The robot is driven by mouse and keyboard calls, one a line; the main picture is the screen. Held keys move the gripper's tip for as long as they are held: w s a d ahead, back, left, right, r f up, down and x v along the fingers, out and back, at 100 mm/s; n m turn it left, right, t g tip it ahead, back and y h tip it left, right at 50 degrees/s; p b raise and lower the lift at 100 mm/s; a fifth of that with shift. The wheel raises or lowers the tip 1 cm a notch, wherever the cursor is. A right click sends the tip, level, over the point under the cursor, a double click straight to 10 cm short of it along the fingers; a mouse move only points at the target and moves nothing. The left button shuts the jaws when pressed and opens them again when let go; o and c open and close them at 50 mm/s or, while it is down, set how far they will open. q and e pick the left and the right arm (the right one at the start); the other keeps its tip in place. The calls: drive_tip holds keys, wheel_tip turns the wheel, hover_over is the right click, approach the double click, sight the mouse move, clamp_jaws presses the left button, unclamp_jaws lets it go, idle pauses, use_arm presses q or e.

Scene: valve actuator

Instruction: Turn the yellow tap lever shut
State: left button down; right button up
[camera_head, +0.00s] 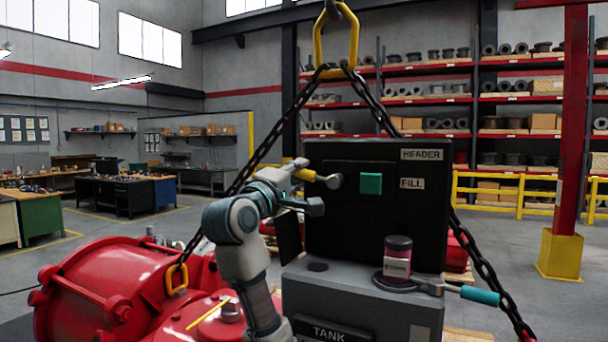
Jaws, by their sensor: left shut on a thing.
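The yellow tap lever (304,174) sticks out to the left from a metal tap (333,181) on the front of the black panel (330,225), left of the green square. My left arm rises from the bottom, and my left gripper (303,190) is at the lever, its fingers shut on it. The gripper hides the lever's left part. One dark fingertip shows below the lever. The lever looks nearly level, tilted slightly. My right gripper is not in view.
Labels HEADER (422,155) and FILL (412,184) are on the panel. A dark red-labelled jar (397,257) and a teal-handled lever (478,295) are on the grey tank (350,290). Chains (262,150) slope down both sides. A red housing (130,290) stands left.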

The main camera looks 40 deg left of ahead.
use_arm(q)
drive_tip(key=shift+a+f+n+y+b, duration=0.1)
drive_tip(key=shift+f+n+y+b, duration=0.3)
drive_tip(key=shift+f+n, duration=0.55)
drive_tip(key=shift+r+n, duration=0.1)
drive_tip(key=shift+n, duration=0.15)
drive_tip(key=c, duration=1)
unclamp_jaws()
drive_tip(key=shift+a, duration=0.1)
drive_tip(key=shift+c, duration=0.2)
drive_tip(key=shift+s+a, duration=0.1)
drive_tip(key=shift+s, duration=0.05)
drive_tip(key=v, duration=1.2)
